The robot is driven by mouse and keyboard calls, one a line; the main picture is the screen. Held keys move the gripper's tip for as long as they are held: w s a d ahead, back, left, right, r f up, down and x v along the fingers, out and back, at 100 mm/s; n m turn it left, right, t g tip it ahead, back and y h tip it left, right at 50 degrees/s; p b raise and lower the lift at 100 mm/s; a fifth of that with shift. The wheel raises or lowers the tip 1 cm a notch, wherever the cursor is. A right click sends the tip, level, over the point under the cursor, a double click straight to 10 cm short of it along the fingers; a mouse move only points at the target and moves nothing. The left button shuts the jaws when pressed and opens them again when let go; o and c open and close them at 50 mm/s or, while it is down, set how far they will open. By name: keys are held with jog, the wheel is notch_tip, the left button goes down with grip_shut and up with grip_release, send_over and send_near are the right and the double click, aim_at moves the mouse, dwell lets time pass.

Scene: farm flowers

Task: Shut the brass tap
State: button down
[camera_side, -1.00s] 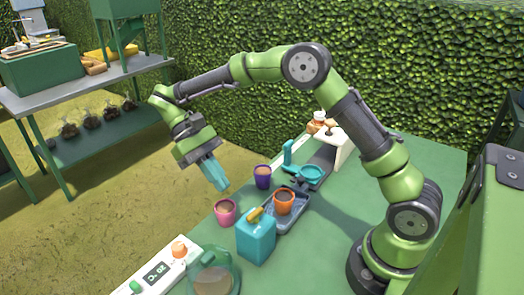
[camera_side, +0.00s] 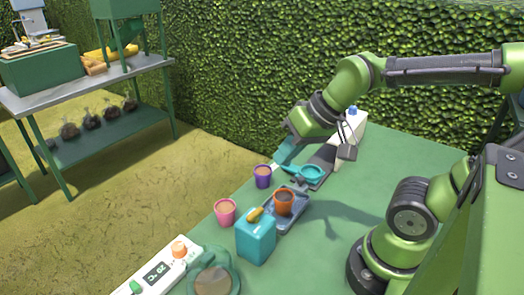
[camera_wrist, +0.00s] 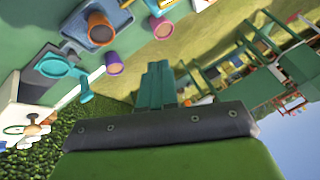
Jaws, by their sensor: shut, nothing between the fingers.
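A small brass-coloured fitting (camera_wrist: 33,128), which looks like the tap, shows at the left edge of the wrist view beside a white block. It is too small to tell how its handle stands. In the side view my arm covers that spot, and only the white block (camera_side: 352,128) with a blue top shows behind.
The teal dish (camera_side: 308,172), purple pot (camera_side: 262,177), orange pot (camera_side: 284,203) on a grey-blue tray (camera_side: 297,221), pink pot (camera_side: 225,213) and teal box (camera_side: 256,243) crowd the bench's left side. A hedge rises behind. The green bench top (camera_side: 405,165) is clear further right.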

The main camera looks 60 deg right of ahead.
aim_at(255, 212)
jog(key=shift+s+d+r+t, duration=0.1)
jog(key=shift+s+r+t, duration=0.25)
jog(key=shift+s, duration=0.1)
jog(key=c, duration=1.7)
grip_release()
jog(key=shift+s+r+t, duration=0.1)
jog(key=shift+r+t, duration=0.15)
jog(key=shift+r, duration=0.1)
jog(key=shift+o, duration=1.3)
jog(key=shift+a+f, duration=0.1)
jog(key=shift+a, duration=0.2)
jog(key=o, duration=1)
jog(key=w+a+n+g, duration=0.1)
jog(key=a, duration=0.1)
jog(key=w+a+r+n+g, duration=0.1)
jog(key=w+g, duration=0.1)
jog(key=w+a+r+n+g, duration=0.1)
jog(key=a+g, duration=0.1)
jog(key=shift+w+a+h, duration=0.2)
jog(key=shift+a+h, duration=0.15)
jog(key=shift+h, duration=0.05)
jog(key=shift+c, duration=0.2)
jog(key=f, duration=0.4)
jog(key=f+g, duration=0.1)
jog(key=f, duration=0.4)
jog(key=f+g+h, duration=0.1)
jog(key=f, duration=0.3)
jog(key=shift+s+a+f+m, duration=0.25)
jog(key=shift+a+f+m, duration=0.05)
jog(key=shift+a+f, duration=0.1)
